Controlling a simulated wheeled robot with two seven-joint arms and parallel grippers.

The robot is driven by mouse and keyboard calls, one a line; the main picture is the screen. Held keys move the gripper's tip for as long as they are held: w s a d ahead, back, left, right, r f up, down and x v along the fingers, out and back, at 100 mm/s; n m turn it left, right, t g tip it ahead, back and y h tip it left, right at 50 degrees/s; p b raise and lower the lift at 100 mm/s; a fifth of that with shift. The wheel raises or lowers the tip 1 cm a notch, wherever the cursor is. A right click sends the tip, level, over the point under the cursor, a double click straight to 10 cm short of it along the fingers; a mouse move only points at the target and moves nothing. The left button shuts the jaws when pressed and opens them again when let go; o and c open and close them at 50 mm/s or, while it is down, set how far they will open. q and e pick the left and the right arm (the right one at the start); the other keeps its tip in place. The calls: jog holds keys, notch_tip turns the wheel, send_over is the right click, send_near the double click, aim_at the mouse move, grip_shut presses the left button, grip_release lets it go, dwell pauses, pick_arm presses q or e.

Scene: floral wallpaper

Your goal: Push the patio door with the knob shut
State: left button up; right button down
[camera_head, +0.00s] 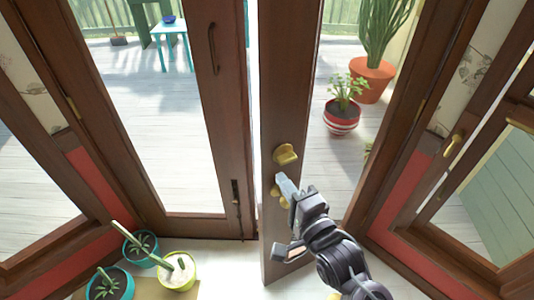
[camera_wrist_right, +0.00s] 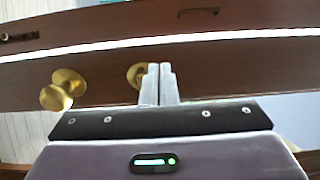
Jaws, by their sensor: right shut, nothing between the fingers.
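The patio door with the knob (camera_head: 285,100) is a brown wooden door with a glass pane. It stands ajar, with a bright gap along its left edge beside the other leaf. A gold knob (camera_head: 285,153) sits on its edge stile, and it also shows in the right wrist view (camera_wrist_right: 62,90). A second gold fitting (camera_wrist_right: 135,74) lies below it, partly hidden behind my fingers. My right gripper (camera_head: 286,186) is shut and empty, its tips at the stile just below the knob. I cannot tell whether they touch the door. My left gripper is out of view.
The other door leaf (camera_head: 228,130) with a dark bar handle (camera_head: 213,48) stands at left. Several potted plants (camera_head: 176,272) stand on the floor at lower left. Beyond the glass are a striped pot (camera_head: 341,118), a terracotta pot (camera_head: 372,80) and a blue table (camera_head: 170,28).

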aim_at(261, 151)
jog(key=p+x, duration=0.2)
jog(key=x, duration=0.6)
jog(key=shift+w+p, duration=0.2)
jog(key=shift+p, duration=0.15)
